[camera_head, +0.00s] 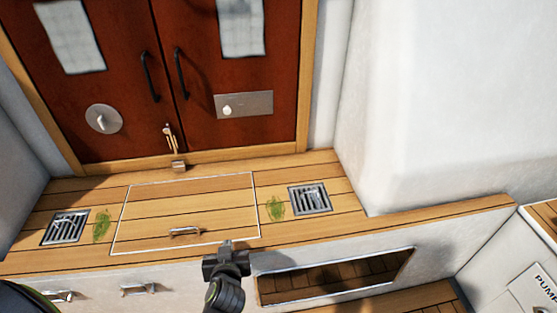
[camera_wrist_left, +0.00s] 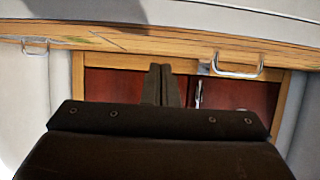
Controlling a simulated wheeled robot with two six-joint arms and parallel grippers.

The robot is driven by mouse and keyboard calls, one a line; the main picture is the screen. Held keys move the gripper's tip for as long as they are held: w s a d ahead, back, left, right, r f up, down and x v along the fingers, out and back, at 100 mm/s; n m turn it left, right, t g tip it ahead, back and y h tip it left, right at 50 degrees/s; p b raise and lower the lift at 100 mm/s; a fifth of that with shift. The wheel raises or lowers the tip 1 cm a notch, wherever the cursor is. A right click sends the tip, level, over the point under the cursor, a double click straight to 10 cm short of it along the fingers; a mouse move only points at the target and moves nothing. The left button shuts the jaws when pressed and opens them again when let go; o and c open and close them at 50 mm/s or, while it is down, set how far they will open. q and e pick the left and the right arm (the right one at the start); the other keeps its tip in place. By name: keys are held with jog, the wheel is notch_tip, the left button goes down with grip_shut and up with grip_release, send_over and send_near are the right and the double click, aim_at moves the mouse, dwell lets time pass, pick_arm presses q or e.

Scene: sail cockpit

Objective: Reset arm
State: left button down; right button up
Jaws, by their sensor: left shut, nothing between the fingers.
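My left gripper (camera_head: 227,244) comes up from the bottom of the head view, at the front edge of the wooden bench. It is shut and empty. In the left wrist view its fingers (camera_wrist_left: 160,80) are together with nothing between them. A hatch lid (camera_head: 188,208) lies flat in the bench, with a metal handle (camera_head: 185,231) left of the gripper. A metal handle (camera_wrist_left: 236,68) also shows right of the fingers in the left wrist view. My right gripper is not in view.
Drain grates (camera_head: 66,228) and (camera_head: 309,199) flank the lid, with green weed (camera_head: 101,224) and (camera_head: 277,206) beside them. A latch (camera_head: 172,145) stands before the closed red doors (camera_head: 110,125). An open recess (camera_head: 335,277) is right of my gripper.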

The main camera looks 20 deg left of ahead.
pick_arm(q)
jog(key=shift+a, duration=0.1)
jog(key=s+a+r+m+g+h, duration=0.1)
jog(key=s+r+m+g+h, duration=0.2)
jog(key=s, duration=0.7)
jog(key=s+a+r+m+g+h, duration=0.15)
jog(key=s+g, duration=0.25)
jog(key=s, duration=0.6)
jog(key=s+f+g, duration=0.2)
jog(key=s+f, duration=0.1)
jog(key=f, duration=2.6)
jog(key=s+f+g, duration=0.1)
jog(key=s+f, duration=0.6)
jog(key=s+r+p, duration=0.5)
jog(key=r+p, duration=0.2)
jog(key=p, duration=0.6)
jog(key=shift+s+r+m+h, duration=0.2)
jog(key=shift+r+m+h, duration=0.05)
jog(key=shift+m+h, duration=0.1)
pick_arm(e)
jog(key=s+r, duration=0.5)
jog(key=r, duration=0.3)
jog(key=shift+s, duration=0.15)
